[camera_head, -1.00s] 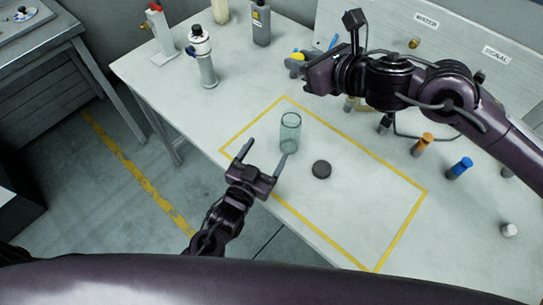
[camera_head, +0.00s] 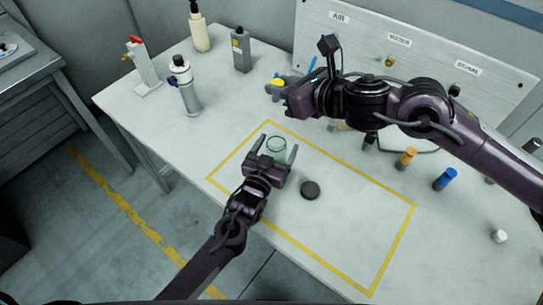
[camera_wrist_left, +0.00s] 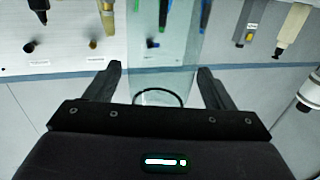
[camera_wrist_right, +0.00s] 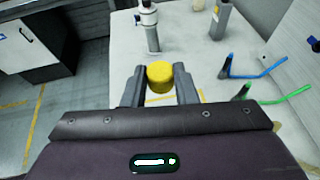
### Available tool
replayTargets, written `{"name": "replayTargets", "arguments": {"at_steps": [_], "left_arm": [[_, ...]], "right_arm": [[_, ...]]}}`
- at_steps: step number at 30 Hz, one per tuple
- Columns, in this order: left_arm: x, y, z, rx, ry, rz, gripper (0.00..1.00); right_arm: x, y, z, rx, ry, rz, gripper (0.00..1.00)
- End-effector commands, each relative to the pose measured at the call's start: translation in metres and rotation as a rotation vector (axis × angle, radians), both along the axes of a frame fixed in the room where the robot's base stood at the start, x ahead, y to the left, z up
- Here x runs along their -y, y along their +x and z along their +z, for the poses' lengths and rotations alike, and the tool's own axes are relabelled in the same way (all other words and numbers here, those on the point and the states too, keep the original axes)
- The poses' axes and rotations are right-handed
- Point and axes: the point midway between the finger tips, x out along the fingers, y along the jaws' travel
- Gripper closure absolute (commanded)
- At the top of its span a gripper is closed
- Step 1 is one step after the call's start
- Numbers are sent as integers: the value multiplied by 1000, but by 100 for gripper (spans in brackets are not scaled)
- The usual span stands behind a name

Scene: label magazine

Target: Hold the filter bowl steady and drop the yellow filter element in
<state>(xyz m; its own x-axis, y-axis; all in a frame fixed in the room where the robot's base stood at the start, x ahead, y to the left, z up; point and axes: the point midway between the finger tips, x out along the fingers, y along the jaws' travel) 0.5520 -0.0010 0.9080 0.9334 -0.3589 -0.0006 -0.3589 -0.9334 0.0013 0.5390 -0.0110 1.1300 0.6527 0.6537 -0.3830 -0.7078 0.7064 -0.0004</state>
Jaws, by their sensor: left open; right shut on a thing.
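The clear glass filter bowl (camera_head: 277,145) stands upright on the table inside the yellow-taped rectangle. My left gripper (camera_head: 275,147) is open with its fingers on either side of the bowl; the bowl (camera_wrist_left: 160,98) also shows between the fingers in the left wrist view. I cannot tell whether the fingers touch it. My right gripper (camera_wrist_right: 159,84) is shut on the yellow filter element (camera_wrist_right: 159,75), which shows between its fingertips. In the head view the yellow element (camera_head: 277,80) is partly hidden by the gripper, held above the table behind the bowl.
A dark round cap (camera_head: 310,190) lies right of the bowl. Orange (camera_head: 406,157) and blue (camera_head: 445,179) topped fittings and a white nut (camera_head: 499,236) stand to the right. A filter unit (camera_head: 185,88), a red-handled valve (camera_head: 143,66) and bottles stand at the back left.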

Motion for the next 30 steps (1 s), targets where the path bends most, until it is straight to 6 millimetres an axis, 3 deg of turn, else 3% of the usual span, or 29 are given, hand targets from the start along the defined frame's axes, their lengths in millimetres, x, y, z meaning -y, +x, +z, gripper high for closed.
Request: {"name": "replayTargets", "arguments": {"at_steps": [10, 21, 30], "left_arm": [[1, 3, 0, 0, 0, 0, 25], [1, 3, 0, 0, 0, 0, 73], [1, 3, 0, 0, 0, 0, 74]], "right_arm": [[0, 0, 0, 0, 0, 0, 95], [0, 0, 0, 0, 0, 0, 95], [0, 0, -13, -3, 0, 0, 95]]}}
